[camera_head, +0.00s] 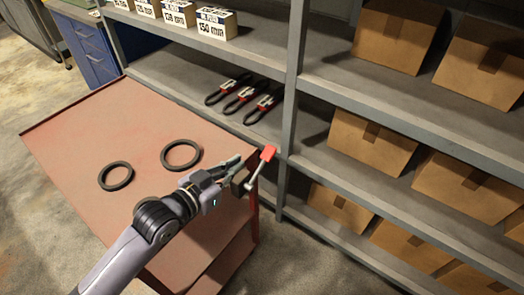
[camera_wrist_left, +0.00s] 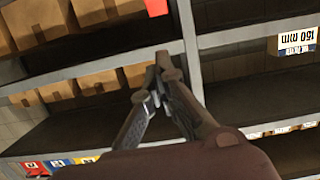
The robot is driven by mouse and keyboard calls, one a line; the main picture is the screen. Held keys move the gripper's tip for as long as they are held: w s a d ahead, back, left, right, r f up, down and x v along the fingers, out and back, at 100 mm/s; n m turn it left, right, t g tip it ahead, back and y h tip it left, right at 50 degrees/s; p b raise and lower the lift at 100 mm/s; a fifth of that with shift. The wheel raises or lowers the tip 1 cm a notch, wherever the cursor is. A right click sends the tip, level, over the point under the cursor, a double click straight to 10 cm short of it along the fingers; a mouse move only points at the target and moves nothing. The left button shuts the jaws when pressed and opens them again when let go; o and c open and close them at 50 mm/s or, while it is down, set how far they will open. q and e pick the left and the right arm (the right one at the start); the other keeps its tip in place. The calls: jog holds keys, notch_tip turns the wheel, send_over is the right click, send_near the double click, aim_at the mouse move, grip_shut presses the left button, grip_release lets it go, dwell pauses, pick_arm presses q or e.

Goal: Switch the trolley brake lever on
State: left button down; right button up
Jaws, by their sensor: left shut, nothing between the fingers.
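The trolley (camera_head: 75,143) is a reddish-brown cart with a flat top. Its brake lever (camera_head: 262,165) sits at the right corner, a grey rod on a dark block with a red grip at its upper end. The rod tilts up and to the right. My left gripper (camera_head: 236,162) is shut and empty, just left of the lever; whether it touches it is unclear. In the left wrist view the fingertips (camera_wrist_left: 163,58) meet, and a red piece, likely the lever grip (camera_wrist_left: 156,7), shows at the top edge. My right gripper is not in view.
A blue cabinet (camera_head: 88,47) is at the upper left.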

pick_arm(q)
jog(key=p, duration=0.2)
send_over(263, 163)
jog(key=f+v, duration=0.1)
jog(key=v, duration=0.1)
jog(key=shift+s+a+f, duration=0.1)
jog(key=shift+f, duration=0.75)
jog(key=shift+w+d+f, duration=0.2)
jog(key=shift+w+f, duration=0.05)
jog(key=shift+f, duration=0.25)
jog(key=shift+w+d+f, duration=0.2)
jog(key=shift+w+f, duration=0.1)
jog(key=shift+f, duration=0.25)
jog(key=shift+w+d+f, duration=0.25)
jog(key=shift+w+f, duration=0.1)
jog(key=shift+f, duration=0.4)
